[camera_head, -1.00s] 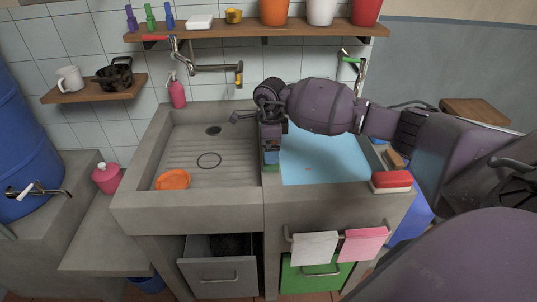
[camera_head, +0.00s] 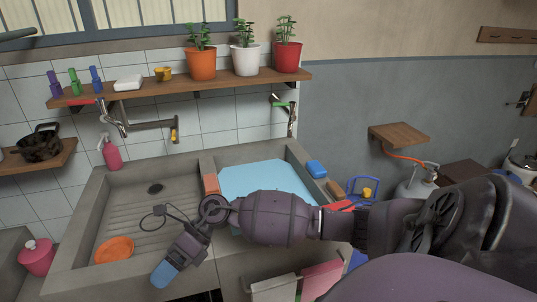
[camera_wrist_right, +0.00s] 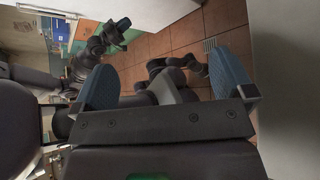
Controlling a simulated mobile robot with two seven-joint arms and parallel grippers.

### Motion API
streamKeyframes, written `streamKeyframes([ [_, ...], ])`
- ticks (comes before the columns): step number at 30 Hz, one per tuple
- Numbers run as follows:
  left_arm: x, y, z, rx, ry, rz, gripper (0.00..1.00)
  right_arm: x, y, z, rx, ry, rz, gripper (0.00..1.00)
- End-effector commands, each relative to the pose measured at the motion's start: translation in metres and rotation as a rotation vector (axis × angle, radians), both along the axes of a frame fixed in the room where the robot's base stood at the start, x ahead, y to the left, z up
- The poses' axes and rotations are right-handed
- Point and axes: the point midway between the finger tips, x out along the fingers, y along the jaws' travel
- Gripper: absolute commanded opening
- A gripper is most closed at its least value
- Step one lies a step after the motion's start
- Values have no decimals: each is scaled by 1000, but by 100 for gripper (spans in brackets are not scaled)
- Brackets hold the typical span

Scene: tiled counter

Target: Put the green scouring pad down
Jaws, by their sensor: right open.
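I cannot make out the green scouring pad in either current view; my right arm covers part of the sink's divider and front rim. My right gripper (camera_head: 166,274) hangs over the front rim of the left basin, pointing down and left. In the right wrist view its two blue finger pads (camera_wrist_right: 163,78) are wide apart with nothing between them. What looks like my left gripper (camera_wrist_right: 118,27) shows small at the top of the right wrist view; its jaws are unclear. The concrete sink (camera_head: 120,217) has a ribbed left basin and a right basin of blue water (camera_head: 262,178).
An orange block (camera_head: 211,184) lies on the divider. An orange bowl (camera_head: 114,250) sits in the left basin. A blue sponge (camera_head: 316,168) and a brown brush (camera_head: 335,187) lie on the right rim. A pink pot (camera_head: 37,257) stands left. Towels (camera_head: 322,278) hang in front.

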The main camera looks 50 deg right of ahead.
Motion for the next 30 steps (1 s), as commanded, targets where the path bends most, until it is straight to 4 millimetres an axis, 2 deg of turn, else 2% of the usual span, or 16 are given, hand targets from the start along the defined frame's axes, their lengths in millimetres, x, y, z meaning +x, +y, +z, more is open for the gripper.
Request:
streamKeyframes([
  [1,0,0,0,0,0,0,0,-12,15,3,126,56,-65,100],
  [3,0,0,0,-1,0,1,0,-23,28,12,302,142,-174,100],
  [5,0,0,0,-1,-1,0,0,-29,33,20,450,226,-281,100],
  [8,0,0,1,-1,-1,0,0,-34,28,25,682,388,-478,100],
  [11,0,0,1,-2,-1,1,0,-37,11,18,882,561,-689,100],
  [14,0,0,1,-2,-1,1,0,-42,-13,0,1048,732,-896,100],
  [17,0,0,1,-2,-1,1,0,-55,-40,-28,1199,912,-1114,100],
  [20,0,0,1,-2,-1,1,0,-79,-68,-65,1349,1115,-1356,100],
  [24,0,0,1,-2,-1,1,0,-128,-97,-118,1519,1394,-1670,100],
  [27,0,0,1,-2,-1,1,0,-162,-108,-145,1599,1549,-1836,100],
  [30,0,0,1,-2,-1,1,0,-185,-112,-161,1644,1651,-1938,100],
])
